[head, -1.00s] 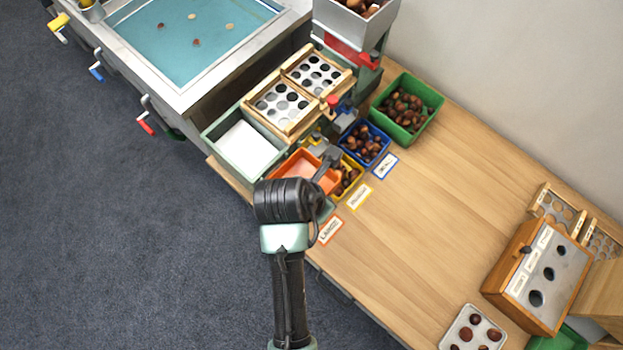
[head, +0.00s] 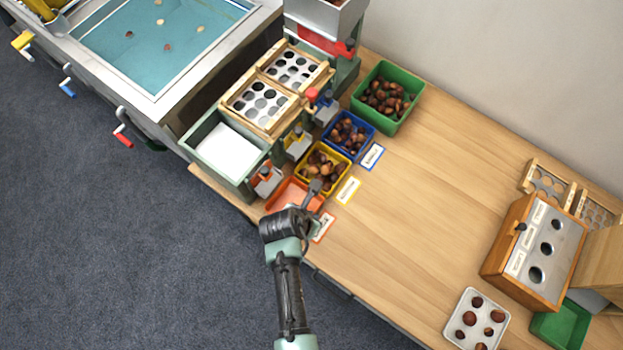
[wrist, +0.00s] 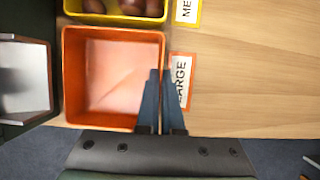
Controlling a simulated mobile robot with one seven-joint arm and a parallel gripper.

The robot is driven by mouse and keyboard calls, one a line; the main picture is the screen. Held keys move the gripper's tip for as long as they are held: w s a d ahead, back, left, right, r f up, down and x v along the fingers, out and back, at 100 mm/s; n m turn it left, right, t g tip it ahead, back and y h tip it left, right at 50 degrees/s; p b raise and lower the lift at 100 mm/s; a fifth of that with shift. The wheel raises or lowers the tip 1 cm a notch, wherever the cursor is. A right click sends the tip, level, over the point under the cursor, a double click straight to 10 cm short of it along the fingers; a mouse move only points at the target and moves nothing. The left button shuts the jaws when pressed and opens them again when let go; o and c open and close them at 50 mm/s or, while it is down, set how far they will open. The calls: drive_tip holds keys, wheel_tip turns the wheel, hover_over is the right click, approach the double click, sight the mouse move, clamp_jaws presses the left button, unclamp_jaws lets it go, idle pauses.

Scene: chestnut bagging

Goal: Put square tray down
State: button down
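The square tray is an orange, open, empty tray (head: 287,193), which fills the left middle of the wrist view (wrist: 108,80). It sits in line with the yellow bin at the table's front edge, beside the label "LARGE" (wrist: 182,82). It looks level and at or very near the table top; I cannot tell whether it touches. My gripper (head: 314,188) is at its right wall. In the wrist view the two dark fingers (wrist: 161,75) straddle that wall, one inside and one outside, close together on it. Part of the tray is hidden behind my arm in the head view.
A yellow bin (head: 304,178) and a blue bin (head: 364,148) of chestnuts stand behind, then a green bin (head: 398,122). A green-framed box with a white bottom (head: 224,150) is at left. A metal tray (head: 465,344) with chestnuts lies front right. The middle table is clear.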

drive_tip(key=shift+f, duration=0.15)
drive_tip(key=c, duration=1.1)
unclamp_jaws()
